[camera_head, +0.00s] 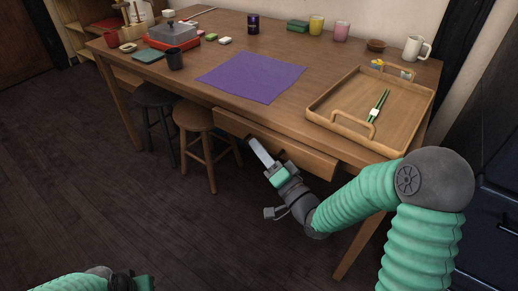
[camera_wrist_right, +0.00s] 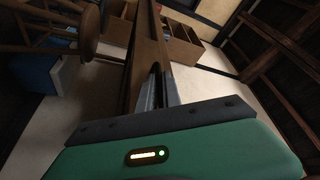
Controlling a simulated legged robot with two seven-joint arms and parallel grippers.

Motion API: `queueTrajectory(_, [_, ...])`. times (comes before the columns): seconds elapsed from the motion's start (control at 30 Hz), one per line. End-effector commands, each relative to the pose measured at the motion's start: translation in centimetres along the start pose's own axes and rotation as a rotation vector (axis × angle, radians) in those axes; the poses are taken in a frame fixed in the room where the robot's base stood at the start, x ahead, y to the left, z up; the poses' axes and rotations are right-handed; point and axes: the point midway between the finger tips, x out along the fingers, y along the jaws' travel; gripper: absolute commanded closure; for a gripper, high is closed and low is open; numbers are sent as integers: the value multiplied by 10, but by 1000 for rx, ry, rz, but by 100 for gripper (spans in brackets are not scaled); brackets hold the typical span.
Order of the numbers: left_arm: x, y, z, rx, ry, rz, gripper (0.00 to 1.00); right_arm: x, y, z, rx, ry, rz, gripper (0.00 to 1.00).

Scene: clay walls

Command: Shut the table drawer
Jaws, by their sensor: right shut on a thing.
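The wooden table (camera_head: 180,84) has a drawer (camera_head: 306,157) in its near long side, below the tray. The drawer's front stands a little out from the table edge; how far is hard to tell. My right gripper (camera_head: 262,153) reaches up to the drawer front from below. In the right wrist view the gripper's fingers (camera_wrist_right: 158,88) are closed around a brown wooden board of the drawer (camera_wrist_right: 146,55). The fingertips are partly hidden by the wood. My left gripper (camera_head: 122,282) shows only in part at the bottom left edge, away from the table, its fingers unclear.
Two stools (camera_head: 196,118) (camera_head: 152,97) stand under the table's near side, left of the drawer. On top lie a purple mat (camera_head: 250,76) and a wooden tray (camera_head: 400,110) with green chopsticks (camera_head: 379,103). A dark blue cabinet (camera_head: 495,215) stands at right. The floor in front is clear.

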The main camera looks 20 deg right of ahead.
Motion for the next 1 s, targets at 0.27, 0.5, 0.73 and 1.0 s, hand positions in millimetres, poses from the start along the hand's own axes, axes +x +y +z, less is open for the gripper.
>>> queueTrajectory(0.27, [0, 0, 0, 0, 0, 0, 100, -2, 3, 2, 3, -5, 9, 100])
queueTrajectory(0.5, [-9, 0, -2, 0, 0, 0, 100, 7, 14, -18, 5, 0, 9, 100])
queueTrajectory(0.73, [-13, 0, -3, 0, 0, 0, 100, 13, 29, -34, 4, -3, 10, 100])
queueTrajectory(1.0, [-13, 0, -3, 0, 0, 0, 100, 13, 30, -36, 1, 2, 10, 86])
